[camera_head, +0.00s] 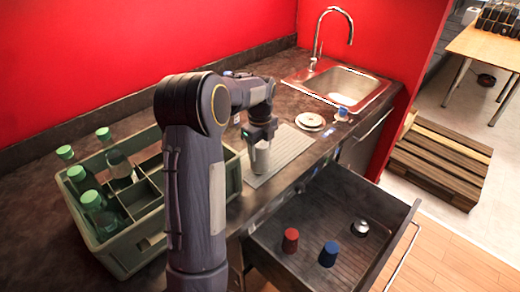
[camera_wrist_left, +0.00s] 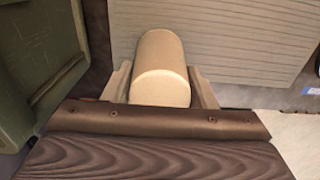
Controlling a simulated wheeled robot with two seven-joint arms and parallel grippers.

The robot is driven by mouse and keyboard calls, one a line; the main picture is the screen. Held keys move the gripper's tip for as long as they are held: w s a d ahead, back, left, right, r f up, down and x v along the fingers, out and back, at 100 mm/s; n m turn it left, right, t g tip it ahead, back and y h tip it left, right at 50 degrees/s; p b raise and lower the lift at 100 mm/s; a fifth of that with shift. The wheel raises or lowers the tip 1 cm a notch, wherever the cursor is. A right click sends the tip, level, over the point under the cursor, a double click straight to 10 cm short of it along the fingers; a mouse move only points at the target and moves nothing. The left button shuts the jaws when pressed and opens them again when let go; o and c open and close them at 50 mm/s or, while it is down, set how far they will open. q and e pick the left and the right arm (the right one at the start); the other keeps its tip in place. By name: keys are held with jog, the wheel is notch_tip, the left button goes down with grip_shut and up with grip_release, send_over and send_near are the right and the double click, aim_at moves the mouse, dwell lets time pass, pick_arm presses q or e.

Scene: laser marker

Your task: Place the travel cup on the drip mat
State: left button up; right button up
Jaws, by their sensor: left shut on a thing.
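The travel cup (camera_head: 261,160) is a pale grey cylinder, held upright in the fingers of my left gripper (camera_head: 260,138). The ribbed, light grey drip mat (camera_head: 287,147) lies on the dark counter, and the cup appears over its front-left part. I cannot tell whether the cup's base touches the mat. In the left wrist view the cup (camera_wrist_left: 163,65) sits between both fingers, with the mat (camera_wrist_left: 240,40) beneath and to the right. My left arm hides part of the counter in the head view. My right gripper is not in view.
A green divided crate (camera_head: 135,205) with several green-capped bottles stands left of the mat. An open drawer (camera_head: 330,215) below the counter holds a red cup (camera_head: 290,240), a blue cup (camera_head: 328,254) and a small metal item (camera_head: 361,227). A white disc (camera_head: 310,120) and sink (camera_head: 345,88) lie beyond.

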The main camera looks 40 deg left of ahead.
pick_arm(q)
jog(key=shift+f, duration=0.4)
jog(key=shift+f, duration=0.1)
jog(key=o, duration=1)
jog(key=shift+o, duration=0.2)
